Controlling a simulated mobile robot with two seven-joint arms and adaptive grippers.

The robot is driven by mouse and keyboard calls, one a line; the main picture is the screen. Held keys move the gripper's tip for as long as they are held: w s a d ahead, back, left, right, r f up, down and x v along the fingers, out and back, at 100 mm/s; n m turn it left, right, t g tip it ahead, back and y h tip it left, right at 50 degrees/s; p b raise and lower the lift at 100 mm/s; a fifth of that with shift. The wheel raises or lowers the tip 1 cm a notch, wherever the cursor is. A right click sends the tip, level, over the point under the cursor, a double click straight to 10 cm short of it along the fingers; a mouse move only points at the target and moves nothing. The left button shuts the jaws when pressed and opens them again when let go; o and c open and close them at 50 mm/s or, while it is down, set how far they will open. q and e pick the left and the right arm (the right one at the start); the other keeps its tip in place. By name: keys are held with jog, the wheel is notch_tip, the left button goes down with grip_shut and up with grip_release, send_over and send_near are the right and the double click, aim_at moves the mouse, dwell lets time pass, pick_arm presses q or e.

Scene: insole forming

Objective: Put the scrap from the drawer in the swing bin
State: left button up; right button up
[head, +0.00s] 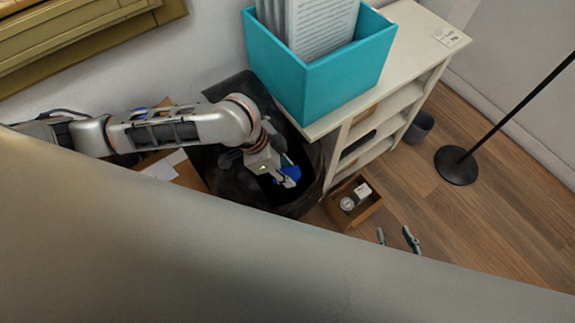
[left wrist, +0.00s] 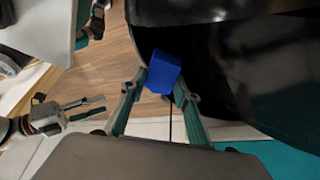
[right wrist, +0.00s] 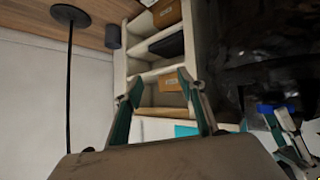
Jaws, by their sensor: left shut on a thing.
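The scrap is a blue block (head: 289,174), held between the fingertips of my left gripper (head: 287,178). The gripper is shut on it over the dark top of the black swing bin (head: 305,205). In the left wrist view the blue block (left wrist: 163,72) sits between the two fingers, beside the black curved bin wall (left wrist: 245,60). It also shows at the right edge of the right wrist view (right wrist: 265,108). My right gripper (head: 397,238) is open and empty, to the right of the bin. Its spread fingers (right wrist: 157,83) also show in the right wrist view. I cannot make out the drawer.
A white shelf unit (head: 414,45) stands right of the bin, with a teal box of papers (head: 330,80) on top. A small brown box (head: 362,215) lies in front of the shelves. A black stand base (head: 456,165) is at the right. The wooden floor (head: 500,220) there is clear.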

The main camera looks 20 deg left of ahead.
pick_arm(q)
notch_tip(320, 180, down, 4)
jog(key=shift+r+b, duration=0.15)
jog(key=shift+b, duration=0.25)
jog(key=shift+w+f, duration=0.1)
jog(key=shift+f, duration=0.45)
pick_arm(e)
jog(key=shift+d+f, duration=0.4)
jog(key=shift+d, duration=0.15)
pick_arm(q)
jog(key=o, duration=0.8)
pick_arm(e)
jog(key=shift+s+f, duration=0.15)
jog(key=shift+s, duration=0.15)
jog(key=shift+s, duration=0.1)
pick_arm(q)
jog(key=shift+a+r, duration=0.2)
jog(key=shift+r, duration=0.1)
jog(key=v, duration=1.1)
jog(key=shift+a+r, duration=0.15)
jog(key=shift+r, duration=0.05)
pick_arm(e)
jog(key=shift+w, duration=0.2)
